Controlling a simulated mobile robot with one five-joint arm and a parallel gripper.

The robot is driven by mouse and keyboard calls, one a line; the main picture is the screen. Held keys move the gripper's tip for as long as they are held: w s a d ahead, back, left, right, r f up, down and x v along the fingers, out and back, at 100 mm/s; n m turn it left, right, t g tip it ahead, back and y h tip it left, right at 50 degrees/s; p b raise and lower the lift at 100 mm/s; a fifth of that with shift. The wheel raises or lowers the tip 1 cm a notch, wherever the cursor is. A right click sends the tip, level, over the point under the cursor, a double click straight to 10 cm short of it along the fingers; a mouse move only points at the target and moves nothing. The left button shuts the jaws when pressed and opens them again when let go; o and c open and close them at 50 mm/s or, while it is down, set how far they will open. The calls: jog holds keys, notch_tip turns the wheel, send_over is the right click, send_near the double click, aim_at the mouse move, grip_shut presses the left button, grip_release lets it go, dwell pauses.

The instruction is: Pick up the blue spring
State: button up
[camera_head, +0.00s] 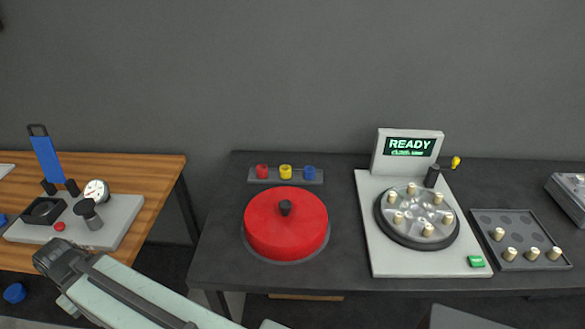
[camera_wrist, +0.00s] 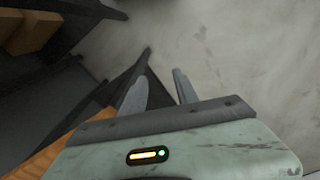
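The blue spring (camera_head: 309,173) is a small blue coil-like piece at the right end of a grey holder (camera_head: 272,177) near the back of the dark table. A yellow one (camera_head: 285,171) and a red one (camera_head: 262,171) stand to its left in the same holder. In the wrist view my gripper (camera_wrist: 158,86) has its two grey fingers apart with nothing between them, over pale floor. The spring does not show in the wrist view. My arm crosses the lower left of the head view, well away from the spring.
In front of the holder stands a red round lid with a black knob (camera_head: 285,222). To the right are a machine with a READY screen (camera_head: 410,147) and a tray (camera_head: 487,218) with several pegs. A wooden table (camera_head: 150,180) with a dial gauge (camera_head: 96,191) is at left.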

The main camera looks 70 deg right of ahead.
jog(key=shift+o, duration=1.2)
jog(key=shift+r, duration=0.1)
jog(key=o, duration=0.3)
jog(key=shift+w+r+p, duration=0.1)
jog(key=shift+r+p, duration=0.2)
jog(key=shift+p, duration=0.1)
jog(key=w+d+r+p, duration=0.2)
jog(key=d+r+p, duration=0.1)
jog(key=r+p, duration=0.6)
jog(key=d+r+n+t+h, duration=0.1)
jog(key=d+n, duration=0.3)
jog(key=d, duration=1.3)
notch_tip(320, 180, up, 4)
jog(key=n+g+h+p, duration=0.2)
jog(key=n+h+p, duration=0.1)
jog(key=n, duration=0.7)
send_over(308, 169)
jog(key=a, duration=0.2)
jog(key=shift+w+a, duration=0.15)
jog(key=shift+w, duration=0.2)
jog(key=b+x, duration=0.5)
jog(key=shift+s+d+f, duration=0.15)
jog(key=shift+d+f, duration=0.15)
jog(key=shift+r, duration=0.2)
grip_shut()
